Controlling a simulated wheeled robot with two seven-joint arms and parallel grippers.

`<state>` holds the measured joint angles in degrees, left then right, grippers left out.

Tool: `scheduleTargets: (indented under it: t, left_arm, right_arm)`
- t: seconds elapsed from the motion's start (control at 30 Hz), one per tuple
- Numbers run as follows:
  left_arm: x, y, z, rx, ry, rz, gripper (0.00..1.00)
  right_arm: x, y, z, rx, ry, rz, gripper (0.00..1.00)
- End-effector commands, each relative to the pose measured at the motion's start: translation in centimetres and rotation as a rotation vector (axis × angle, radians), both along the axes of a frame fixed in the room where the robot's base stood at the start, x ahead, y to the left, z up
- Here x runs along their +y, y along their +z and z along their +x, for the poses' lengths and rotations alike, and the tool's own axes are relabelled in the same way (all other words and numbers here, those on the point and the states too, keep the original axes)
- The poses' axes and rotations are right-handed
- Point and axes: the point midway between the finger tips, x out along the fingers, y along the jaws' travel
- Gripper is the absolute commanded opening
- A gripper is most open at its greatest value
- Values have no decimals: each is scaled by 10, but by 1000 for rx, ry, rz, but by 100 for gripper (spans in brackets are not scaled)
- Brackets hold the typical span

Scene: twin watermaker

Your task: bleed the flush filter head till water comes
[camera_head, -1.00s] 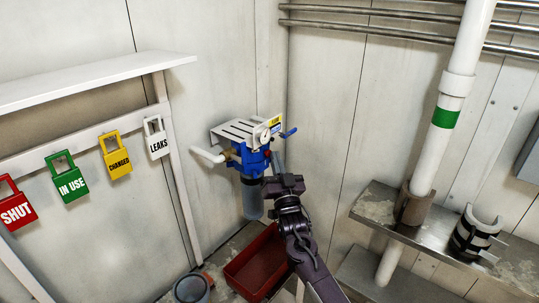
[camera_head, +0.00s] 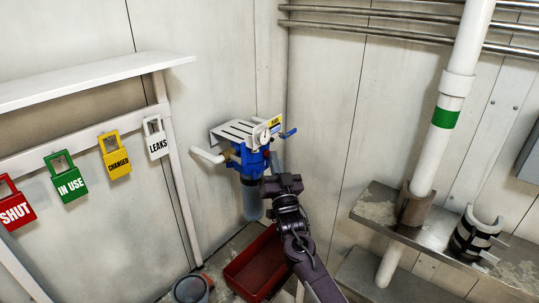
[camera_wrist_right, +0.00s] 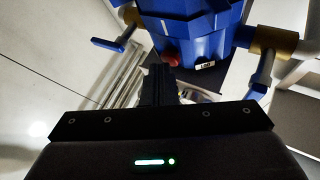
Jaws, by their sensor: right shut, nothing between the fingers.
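The blue flush filter head (camera_head: 248,158) is mounted in the corner under a slotted white bracket, with a translucent bowl (camera_head: 250,200) below it. In the right wrist view the blue head (camera_wrist_right: 190,28) fills the top middle. A small red button (camera_wrist_right: 170,57) sits low on its near face, beside a small label. My right gripper (camera_head: 276,160) points up at the head's right side. Its fingers (camera_wrist_right: 158,75) are shut and empty, with their tips just below and beside the red button. I cannot tell whether they touch it. My left gripper is out of view.
Blue-handled valves flank the head; one handle (camera_head: 289,132) sticks out right. A red tray (camera_head: 240,270) and a grey bucket (camera_head: 190,290) stand below. Coloured tags, including a white LEAKS tag (camera_head: 156,140), hang at left. A metal shelf (camera_head: 375,205) is at right.

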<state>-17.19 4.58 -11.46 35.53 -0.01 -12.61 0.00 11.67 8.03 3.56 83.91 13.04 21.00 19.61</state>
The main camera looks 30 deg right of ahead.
Motion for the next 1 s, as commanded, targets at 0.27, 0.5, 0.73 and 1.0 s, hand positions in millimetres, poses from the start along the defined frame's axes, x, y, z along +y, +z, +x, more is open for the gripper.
scheduleTargets:
  t: [0.27, 0.5, 0.73, 1.0]
  left_arm:
    - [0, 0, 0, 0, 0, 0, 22]
    - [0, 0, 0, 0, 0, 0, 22]
    - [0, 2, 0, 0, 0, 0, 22]
    - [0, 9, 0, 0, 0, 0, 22]
  right_arm:
    - [1, 0, 0, 1, 2, 0, 0]
    - [1, 0, 0, 1, 2, 0, 0]
    - [0, 0, -2, 2, 3, 0, 0]
    - [-5, 1, -15, 1, 2, -1, 0]
